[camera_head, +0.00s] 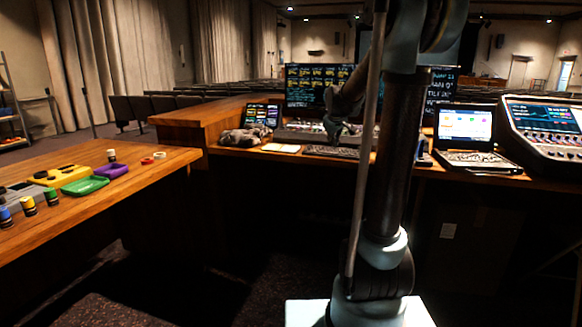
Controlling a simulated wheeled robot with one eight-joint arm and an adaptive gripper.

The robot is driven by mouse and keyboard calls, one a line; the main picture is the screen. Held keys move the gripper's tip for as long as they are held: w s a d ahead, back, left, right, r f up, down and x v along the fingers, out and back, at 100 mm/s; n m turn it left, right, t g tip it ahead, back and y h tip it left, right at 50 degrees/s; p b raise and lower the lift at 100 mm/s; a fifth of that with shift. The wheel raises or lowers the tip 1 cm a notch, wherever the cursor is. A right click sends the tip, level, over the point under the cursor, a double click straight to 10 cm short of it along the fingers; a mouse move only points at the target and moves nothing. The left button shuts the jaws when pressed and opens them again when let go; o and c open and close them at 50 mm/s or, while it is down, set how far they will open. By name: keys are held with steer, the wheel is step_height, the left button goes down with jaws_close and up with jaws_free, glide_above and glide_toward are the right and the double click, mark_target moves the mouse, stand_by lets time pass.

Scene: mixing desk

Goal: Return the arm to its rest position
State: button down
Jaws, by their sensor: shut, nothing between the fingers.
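My arm rises through the middle of the view and partly hides the desk behind it. My gripper (334,132) hangs pointing down in front of the mixing desk's screens, above the keyboard area. It is shut and holds nothing. Its fingers are small and dark here, and I cannot tell its exact distance from the desk.
A wooden desk (240,152) carries monitors (305,85), a keyboard (335,152), a laptop (465,128) and a mixing console (548,125). The left table (125,207) holds a yellow box (62,175), a green tray (85,186), a purple tray (111,171) and several small jars.

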steer(key=s+f+m+g, duration=0.2)
steer(key=s+f, duration=0.3)
steer(key=s, duration=1)
steer(key=s+f+m+g, duration=0.1)
steer(key=s+f, duration=0.5)
steer(key=s, duration=0.8)
steer(key=s+f+m+g+y, duration=0.1)
steer(key=s+f, duration=0.5)
steer(key=s, duration=0.9)
steer(key=shift+s+f+m+g, duration=0.3)
steer(key=shift+m+g, duration=0.5)
steer(key=shift+m, duration=0.2)
steer(key=shift+w+f, duration=0.15)
steer(key=shift+w, duration=0.35)
steer(key=shift+s, duration=0.1)
